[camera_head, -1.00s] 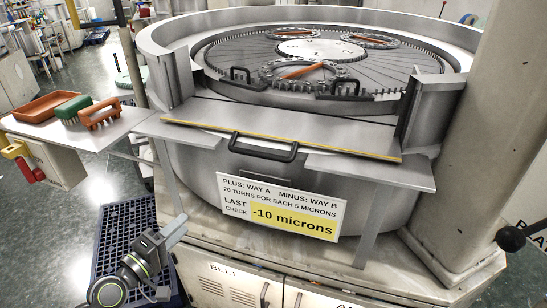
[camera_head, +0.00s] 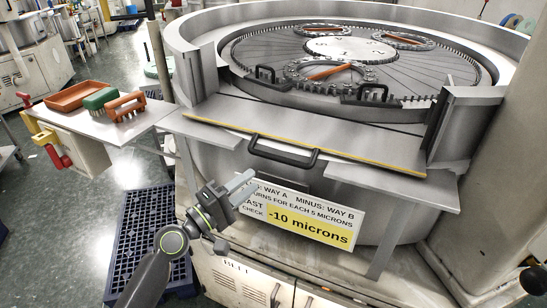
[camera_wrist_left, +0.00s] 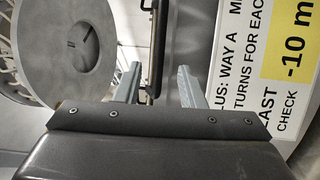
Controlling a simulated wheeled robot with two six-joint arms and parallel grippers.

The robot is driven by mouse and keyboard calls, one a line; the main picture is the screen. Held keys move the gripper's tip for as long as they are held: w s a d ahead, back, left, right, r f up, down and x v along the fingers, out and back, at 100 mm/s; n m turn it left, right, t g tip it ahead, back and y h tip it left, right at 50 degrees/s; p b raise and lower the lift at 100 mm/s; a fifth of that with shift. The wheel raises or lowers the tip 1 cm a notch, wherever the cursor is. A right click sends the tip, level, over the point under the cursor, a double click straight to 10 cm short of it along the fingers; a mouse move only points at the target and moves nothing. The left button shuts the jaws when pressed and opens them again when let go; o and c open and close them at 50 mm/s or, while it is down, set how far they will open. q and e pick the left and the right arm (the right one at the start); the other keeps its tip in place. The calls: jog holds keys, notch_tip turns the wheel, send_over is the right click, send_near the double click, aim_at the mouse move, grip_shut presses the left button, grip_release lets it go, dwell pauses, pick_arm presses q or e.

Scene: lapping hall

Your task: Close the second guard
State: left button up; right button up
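The guard (camera_head: 350,146) is a flat grey panel with a yellow front edge, lying lowered across the front opening of the round lapping machine (camera_head: 225,150). Its black bar handle (camera_head: 285,158) sticks out at the front. My left gripper (camera_head: 243,183) is below and left of the handle, in front of the sign's upper left corner, apart from the handle. In the left wrist view its two fingers (camera_wrist_left: 158,85) are spread with nothing held between them; a dark bar (camera_wrist_left: 158,45) shows beyond them. My right gripper is out of view.
A white sign (camera_head: 305,222) reading "-10 microns" hangs below the guard. A side shelf (camera_head: 150,122) at left holds an orange tray (camera_head: 80,95) and brushes. A dark blue crate (camera_head: 150,225) is on the floor. Two black handles stand on the plate's near rim.

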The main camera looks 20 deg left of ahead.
pick_arm(q)
jog(key=p+x, duration=0.1)
jog(key=x, duration=0.7)
jog(key=shift+w+d+p, duration=0.2)
jog(key=shift+w+p, duration=0.1)
jog(key=shift+p, duration=0.05)
grip_shut()
jog(key=shift+r, duration=0.1)
